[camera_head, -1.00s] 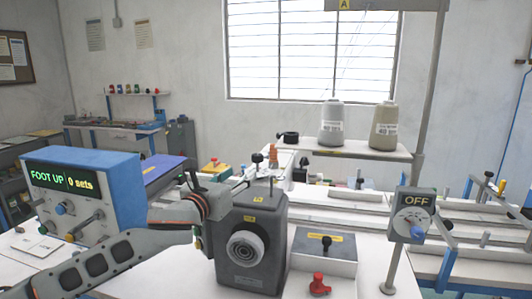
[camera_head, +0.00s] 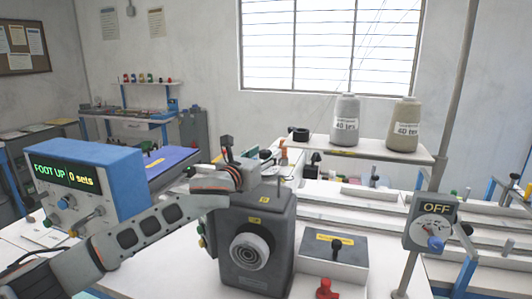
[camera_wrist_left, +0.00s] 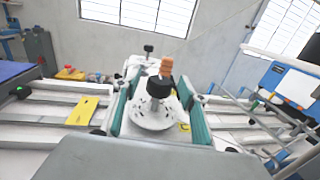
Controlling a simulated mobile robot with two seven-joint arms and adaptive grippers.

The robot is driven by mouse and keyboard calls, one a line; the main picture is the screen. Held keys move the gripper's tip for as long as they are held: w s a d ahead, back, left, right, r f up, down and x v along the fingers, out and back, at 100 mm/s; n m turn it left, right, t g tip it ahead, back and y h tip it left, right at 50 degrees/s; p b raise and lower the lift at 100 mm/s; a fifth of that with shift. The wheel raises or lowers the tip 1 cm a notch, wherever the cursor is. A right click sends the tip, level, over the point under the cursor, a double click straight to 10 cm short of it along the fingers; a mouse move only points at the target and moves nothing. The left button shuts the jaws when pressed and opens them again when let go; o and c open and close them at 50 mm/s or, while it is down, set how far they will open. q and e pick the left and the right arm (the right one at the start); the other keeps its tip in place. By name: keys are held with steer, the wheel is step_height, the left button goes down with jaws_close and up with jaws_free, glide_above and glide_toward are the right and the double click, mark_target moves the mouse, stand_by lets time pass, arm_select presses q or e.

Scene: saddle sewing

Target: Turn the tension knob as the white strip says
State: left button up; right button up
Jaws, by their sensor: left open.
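A white round dial with dark marks (camera_wrist_left: 150,118) and a black knob (camera_wrist_left: 158,88) stands in the left wrist view; I take it for the tension knob. An orange cylinder (camera_wrist_left: 166,67) rises at its top or just behind. My left gripper (camera_wrist_left: 156,106) is open, its teal finger pads on either side of the dial; contact cannot be told. In the head view my left arm reaches over a dark grey machine head (camera_head: 272,225) with a ringed wheel (camera_head: 249,252), and the fingertips are hard to make out. I cannot read any white strip. My right gripper is out of view.
A blue box (camera_head: 112,165) at left reads "FOOT UP" and "0 sets". A post-mounted dial box (camera_head: 416,232) at right reads "OFF". Two thread cones (camera_head: 345,122) stand on a shelf behind. A red knob (camera_head: 326,289) and a black-knobbed box (camera_head: 352,252) sit at the front.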

arm_select(q)
steer(key=shift+w+d, duration=0.3)
steer(key=shift+w, duration=0.2)
steer(key=c, duration=1.2)
steer(key=shift+o, duration=0.2)
steer(key=shift+a, duration=0.1)
